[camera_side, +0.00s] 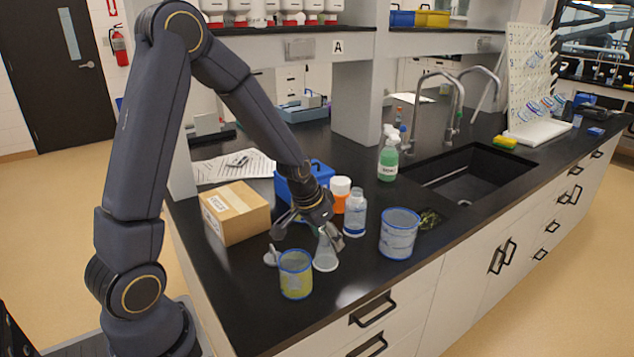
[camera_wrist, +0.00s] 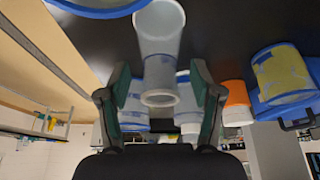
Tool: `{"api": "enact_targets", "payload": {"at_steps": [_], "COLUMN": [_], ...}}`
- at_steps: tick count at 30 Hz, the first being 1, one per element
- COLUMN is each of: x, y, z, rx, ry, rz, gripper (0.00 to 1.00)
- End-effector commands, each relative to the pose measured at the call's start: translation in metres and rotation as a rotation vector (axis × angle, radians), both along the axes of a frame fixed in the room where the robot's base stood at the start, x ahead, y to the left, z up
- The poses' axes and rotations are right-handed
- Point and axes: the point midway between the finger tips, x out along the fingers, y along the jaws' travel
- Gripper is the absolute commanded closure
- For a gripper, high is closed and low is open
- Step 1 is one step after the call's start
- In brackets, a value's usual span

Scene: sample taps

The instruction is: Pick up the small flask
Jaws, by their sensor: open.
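The small flask (camera_side: 326,257) is a clear conical flask standing upright on the black bench near its front left end. My gripper (camera_side: 312,234) is above it, pointing down, with its fingers spread around the flask's upper part. In the wrist view the flask (camera_wrist: 159,72) lies in the middle, between the two green-grey fingers of my gripper (camera_wrist: 159,105). A gap shows on both sides of the neck, so the fingers are open and apart from it. In the side view the flask's top is partly hidden by the gripper.
A blue-rimmed yellow beaker (camera_side: 296,276) stands close at the flask's front left. A squeeze bottle (camera_side: 355,212), an orange bottle with white lid (camera_side: 341,193) and a large blue-rimmed beaker (camera_side: 399,234) stand to the right. A cardboard box (camera_side: 235,212) and blue bin (camera_side: 290,185) are behind.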

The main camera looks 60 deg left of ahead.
Motion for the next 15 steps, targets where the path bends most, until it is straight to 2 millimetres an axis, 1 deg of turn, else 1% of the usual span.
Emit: {"api": "enact_targets", "payload": {"at_steps": [6,15], "x": [0.0004,0.0002], "y": [0.0002,0.0002], "z": [-0.0005,-0.0002], "rx": [0.0,0.0], "ry": [-0.001,0.0], "rz": [0.0,0.0], "gripper": [0.35,0.66]}}
